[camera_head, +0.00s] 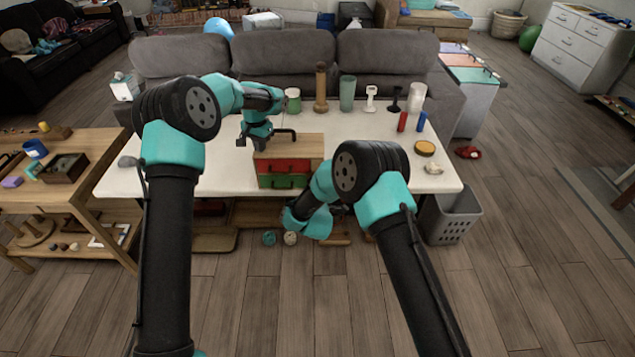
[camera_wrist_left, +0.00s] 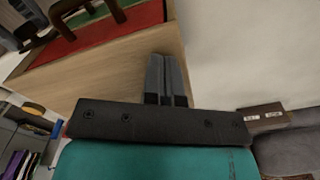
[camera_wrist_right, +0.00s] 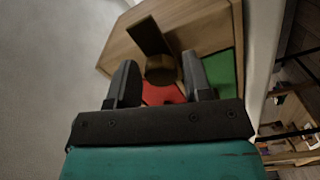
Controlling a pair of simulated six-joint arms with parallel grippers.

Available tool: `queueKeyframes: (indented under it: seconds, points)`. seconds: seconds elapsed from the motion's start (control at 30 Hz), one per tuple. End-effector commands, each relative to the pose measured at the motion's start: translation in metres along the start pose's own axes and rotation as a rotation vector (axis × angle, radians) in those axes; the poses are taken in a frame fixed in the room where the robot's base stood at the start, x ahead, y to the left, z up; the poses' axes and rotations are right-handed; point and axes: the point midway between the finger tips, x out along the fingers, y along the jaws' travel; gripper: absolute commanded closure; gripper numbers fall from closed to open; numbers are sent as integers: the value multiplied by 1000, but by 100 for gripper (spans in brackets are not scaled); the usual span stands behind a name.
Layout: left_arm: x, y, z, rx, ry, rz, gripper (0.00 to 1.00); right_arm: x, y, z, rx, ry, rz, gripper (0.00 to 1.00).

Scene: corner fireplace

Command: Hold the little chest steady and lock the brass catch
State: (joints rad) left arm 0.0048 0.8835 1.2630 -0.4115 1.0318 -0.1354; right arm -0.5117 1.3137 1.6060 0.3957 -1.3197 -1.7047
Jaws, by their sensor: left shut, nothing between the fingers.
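The little chest (camera_head: 307,146) stands on the white table, with a pale wood body and red and green drawer fronts. My left gripper (camera_head: 256,141) is shut and empty at the chest's left end; its closed fingers (camera_wrist_left: 166,68) lie over or against the wood, contact unclear. In the right wrist view my right gripper (camera_wrist_right: 159,62) is open in front of the chest's front (camera_wrist_right: 215,30). A dark brown piece with a rounded block (camera_wrist_right: 161,70), perhaps the catch, shows between its fingers. In the head view my right arm hides these fingers and part of the front.
Behind the chest on the white table (camera_head: 120,180) stand a green cup (camera_head: 347,93), a wooden post (camera_head: 321,88) and several other items. Red and blue cylinders (camera_head: 402,121) are at the right. A wooden side table (camera_head: 70,200) is at left, a grey basket (camera_head: 455,218) at right.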

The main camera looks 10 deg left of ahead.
Motion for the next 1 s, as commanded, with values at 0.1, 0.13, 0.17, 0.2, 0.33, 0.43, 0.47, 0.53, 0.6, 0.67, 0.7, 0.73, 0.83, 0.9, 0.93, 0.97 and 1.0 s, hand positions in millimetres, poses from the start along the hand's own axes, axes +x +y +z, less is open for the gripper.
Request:
queueKeyframes:
  seconds: [0.1, 0.13, 0.17, 0.2, 0.33, 0.43, 0.47, 0.53, 0.6, 0.67, 0.7, 0.73, 0.83, 0.9, 0.93, 0.97, 1.0]
  points:
    - [8, 2, 2, 1, -12, 7, 100, 0, 0, 0, 0, 1, -1, 44]
    - [8, 2, 2, 1, -12, 7, 100, 0, 0, 0, 0, 1, -1, 44]
    - [8, 2, 2, 1, -12, 7, 100, 0, 0, 0, 0, 1, -1, 44]
    - [8, 2, 2, 1, -12, 7, 100, 0, 0, 0, 0, 1, -1, 44]
    - [7, 2, 2, 1, -12, 7, 100, -1, -1, -1, 0, 1, -1, 44]
    - [7, 2, 2, 1, -12, 7, 100, -3, -1, -1, 0, 2, -2, 44]
    - [7, 2, 2, 1, -12, 7, 100, -5, -1, -1, 0, 2, -2, 44]
    - [7, 2, 2, 1, -12, 7, 100, -10, -1, -1, 0, 2, -3, 44]
    - [7, 2, 2, 1, -11, 7, 100, -18, -1, -1, 0, 2, -3, 44]
    - [7, 2, 2, 1, -11, 7, 100, -26, 0, -1, -1, 3, -3, 44]
    - [7, 2, 2, 1, -11, 7, 100, -33, -1, -1, -1, 3, -3, 44]
    - [7, 2, 2, 1, -11, 7, 100, -38, -1, -1, -1, 3, -4, 44]
    - [7, 2, 2, 1, -11, 7, 100, -58, -1, -1, -1, 3, -4, 44]
    - [7, 2, 2, 1, -11, 7, 100, -71, -1, -1, -2, 3, -4, 44]
    - [7, 2, 2, 1, -11, 7, 100, -77, 0, -1, -2, 3, -4, 44]
    - [7, 2, 2, 1, -11, 7, 100, -83, -1, -1, -1, 3, -4, 44]
    - [7, 2, 2, 1, -11, 7, 100, -90, 0, -1, -1, 3, -3, 44]
